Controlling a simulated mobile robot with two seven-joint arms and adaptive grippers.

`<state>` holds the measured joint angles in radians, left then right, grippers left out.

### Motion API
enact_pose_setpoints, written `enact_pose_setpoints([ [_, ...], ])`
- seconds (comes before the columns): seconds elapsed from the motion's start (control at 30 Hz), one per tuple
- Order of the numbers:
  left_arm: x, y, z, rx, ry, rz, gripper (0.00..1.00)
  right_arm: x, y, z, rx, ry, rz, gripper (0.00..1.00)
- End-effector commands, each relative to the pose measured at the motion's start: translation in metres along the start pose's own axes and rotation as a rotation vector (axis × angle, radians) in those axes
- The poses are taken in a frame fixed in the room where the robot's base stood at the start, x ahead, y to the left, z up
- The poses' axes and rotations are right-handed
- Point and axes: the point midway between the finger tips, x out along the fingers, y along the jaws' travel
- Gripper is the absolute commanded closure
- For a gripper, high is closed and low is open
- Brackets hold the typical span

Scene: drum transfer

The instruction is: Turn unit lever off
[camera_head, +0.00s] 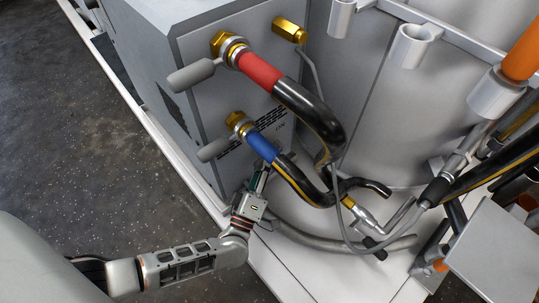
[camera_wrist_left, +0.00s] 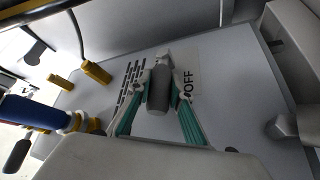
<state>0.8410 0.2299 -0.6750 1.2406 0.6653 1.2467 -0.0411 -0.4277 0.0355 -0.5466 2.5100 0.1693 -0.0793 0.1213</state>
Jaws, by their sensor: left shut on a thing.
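The unit lever (camera_wrist_left: 158,88) has a dark grey grip and sits between the teal fingers of my left gripper (camera_wrist_left: 160,80) in the left wrist view. The fingers are shut on it. An OFF label (camera_wrist_left: 188,85) is on the panel just right of the lever. In the head view my left gripper (camera_head: 263,177) reaches up to the lower part of the grey unit (camera_head: 195,120), below the blue-banded hose. The lever is hidden there. My right gripper is not in view.
A red-banded hose (camera_head: 262,71) and a blue-banded hose (camera_head: 262,146) leave brass fittings beside grey valve handles (camera_head: 193,76). Black hoses and a thin cable hang right of my left gripper. A white base edge (camera_head: 172,146) borders the open dark floor (camera_head: 80,150).

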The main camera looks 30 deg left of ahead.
Motion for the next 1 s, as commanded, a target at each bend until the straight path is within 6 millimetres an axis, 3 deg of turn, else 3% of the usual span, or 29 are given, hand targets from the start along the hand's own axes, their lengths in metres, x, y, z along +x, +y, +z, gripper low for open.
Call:
enact_pose_setpoints([
  [0.27,-0.002,-0.001,0.001,0.002,-0.004,-0.002,1.00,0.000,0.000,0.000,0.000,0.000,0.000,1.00],
  [0.3,-0.002,-0.001,0.001,0.002,-0.004,-0.002,0.72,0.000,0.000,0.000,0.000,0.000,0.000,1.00],
  [0.33,-0.002,-0.001,0.001,0.002,-0.004,-0.002,0.65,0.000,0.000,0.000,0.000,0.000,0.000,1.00],
  [0.37,-0.002,-0.001,0.001,0.002,-0.004,-0.002,0.63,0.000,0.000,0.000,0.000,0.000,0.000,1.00],
  [0.77,0.000,0.002,-0.001,-0.001,-0.001,0.000,0.63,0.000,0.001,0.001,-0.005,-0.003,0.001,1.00],
  [1.0,0.007,0.024,-0.014,-0.002,0.000,0.001,0.63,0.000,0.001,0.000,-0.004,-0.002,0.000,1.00],
])
